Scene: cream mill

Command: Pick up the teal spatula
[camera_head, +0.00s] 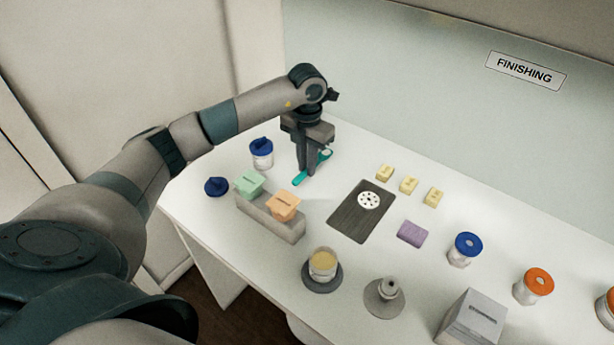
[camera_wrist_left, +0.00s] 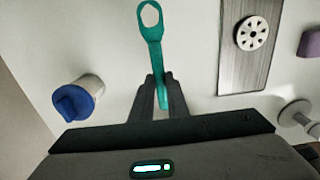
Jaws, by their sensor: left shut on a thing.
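The teal spatula (camera_head: 299,181) is at the back left of the white table in the head view, partly hidden by my left gripper. My left gripper (camera_head: 306,172) points down and is shut on the spatula. In the left wrist view, the spatula (camera_wrist_left: 152,45) has a ring-shaped end pointing away, and its shaft lies between the fingers of my left gripper (camera_wrist_left: 160,100). I cannot tell whether the spatula is clear of the table. My right gripper is not in view.
A blue-lidded jar (camera_head: 261,153) stands just left of the gripper. A grey block (camera_head: 270,219) holds a green piece (camera_head: 249,184) and an orange piece (camera_head: 285,205). A dark board (camera_head: 352,222) with a white holed disc (camera_head: 369,199) lies to the right. Yellow blocks (camera_head: 409,185) sit behind it.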

